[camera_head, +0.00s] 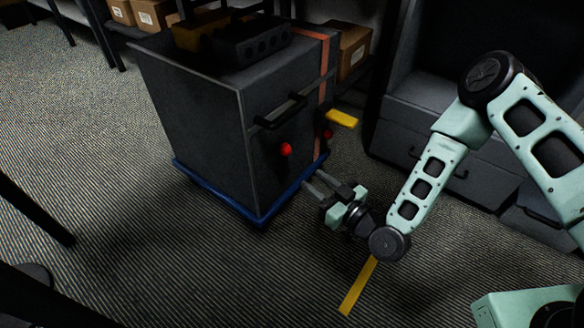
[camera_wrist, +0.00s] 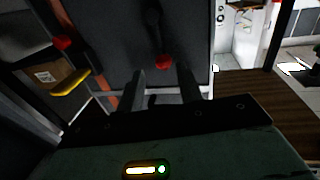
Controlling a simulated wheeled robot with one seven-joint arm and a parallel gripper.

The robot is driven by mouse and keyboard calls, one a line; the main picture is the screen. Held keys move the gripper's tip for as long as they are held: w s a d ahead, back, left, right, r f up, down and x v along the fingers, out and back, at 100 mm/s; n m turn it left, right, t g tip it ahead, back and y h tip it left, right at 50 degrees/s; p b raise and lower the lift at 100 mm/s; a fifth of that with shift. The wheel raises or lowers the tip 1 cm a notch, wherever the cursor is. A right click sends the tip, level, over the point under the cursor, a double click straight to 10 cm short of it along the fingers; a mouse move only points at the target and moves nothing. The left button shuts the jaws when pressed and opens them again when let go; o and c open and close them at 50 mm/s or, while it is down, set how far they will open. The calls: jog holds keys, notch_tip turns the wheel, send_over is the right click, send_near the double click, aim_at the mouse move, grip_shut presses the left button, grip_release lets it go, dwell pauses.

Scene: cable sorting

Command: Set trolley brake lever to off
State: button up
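The trolley (camera_head: 195,110) is a dark grey cabinet on a blue base, with an orange strap. A red knob (camera_head: 286,149) sticks out of its front; in the wrist view this red knob (camera_wrist: 163,62) sits at the end of a dark stem. A yellow lever (camera_head: 342,118) juts out at the right, near a second red knob (camera_head: 328,134); the yellow lever also shows in the wrist view (camera_wrist: 70,82). I cannot tell for sure which is the brake lever. My gripper (camera_head: 312,179) is open and empty, low before the trolley's front, its fingers pointing at it.
A dark handle (camera_head: 280,112) crosses the trolley's upper front. Dark drawers (camera_head: 430,130) stand to the right, behind my arm. Cardboard boxes (camera_head: 152,14) are on a shelf behind. Yellow tape (camera_head: 357,287) lies on the floor. The carpet at the front left is mostly clear.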

aim_at(287, 160)
jog(key=b+x, duration=0.3)
jog(key=x, duration=0.6)
jog(key=shift+w+a, duration=0.1)
jog(key=shift+w, duration=0.05)
grip_shut()
